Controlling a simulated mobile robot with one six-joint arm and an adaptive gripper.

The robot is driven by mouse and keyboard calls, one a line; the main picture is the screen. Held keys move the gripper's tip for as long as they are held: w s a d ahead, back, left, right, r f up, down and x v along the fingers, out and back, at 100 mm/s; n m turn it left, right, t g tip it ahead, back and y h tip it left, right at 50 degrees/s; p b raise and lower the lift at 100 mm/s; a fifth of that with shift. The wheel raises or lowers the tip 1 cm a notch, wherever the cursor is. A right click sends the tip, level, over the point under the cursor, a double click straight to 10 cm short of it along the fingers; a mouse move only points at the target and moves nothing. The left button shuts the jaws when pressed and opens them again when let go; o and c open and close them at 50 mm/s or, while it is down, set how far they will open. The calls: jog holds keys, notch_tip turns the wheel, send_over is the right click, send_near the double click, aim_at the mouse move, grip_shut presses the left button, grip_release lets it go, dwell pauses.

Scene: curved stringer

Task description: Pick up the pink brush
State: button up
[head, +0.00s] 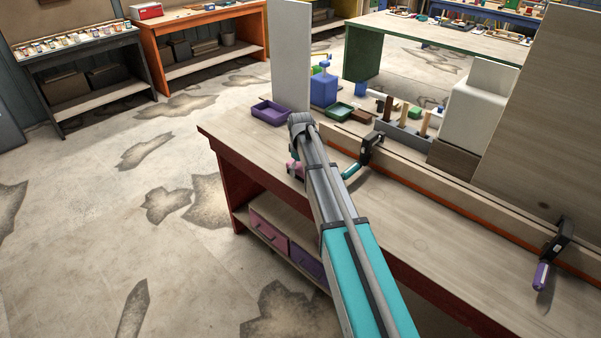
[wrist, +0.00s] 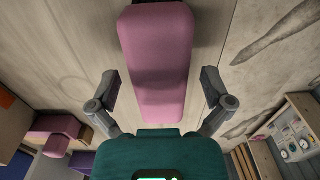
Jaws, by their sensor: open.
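The pink brush (wrist: 160,65) lies on the workbench (wrist: 85,50). In the wrist view it runs from the top edge down to my teal gripper body, with a wider block at its far end. My gripper (wrist: 160,88) is open, with one finger on each side of the brush and a gap on both sides. The near end of the brush is hidden by the gripper body. In the head view only a small pink part (head: 292,168) shows beside my arm near the bench's left end; my gripper's fingers are hidden there.
A purple tray (head: 271,111), a blue box (head: 323,90) and a green tray (head: 339,112) stand behind. A clamp with a teal handle (head: 352,170) is right of my arm. A purple-handled clamp (head: 543,273) is farther right. The front bench top between is mostly clear.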

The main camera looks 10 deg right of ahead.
jog(key=c, duration=1.3)
jog(key=shift+r, duration=0.1)
notch_tip(320, 180, up, 2)
jog(key=p, duration=0.2)
jog(key=shift+r+p, duration=0.25)
jog(key=shift+p, duration=0.1)
jog(key=s+r+p, duration=0.1)
jog(key=r+p, duration=0.1)
jog(key=s+r+p, duration=0.2)
jog(key=s+d+r+p, duration=0.1)
jog(key=s+r+p, duration=0.1)
jog(key=r, duration=0.1)
jog(key=shift+p, duration=0.4)
jog(key=s+r+p, duration=0.1)
jog(key=s, duration=0.2)
jog(key=s+d+r+p, duration=0.1)
jog(key=s, duration=0.1)
jog(key=s+d+r+p, duration=0.1)
jog(key=s, duration=0.2)
jog(key=shift+s+d+r, duration=0.15)
jog(key=shift+s, duration=0.15)
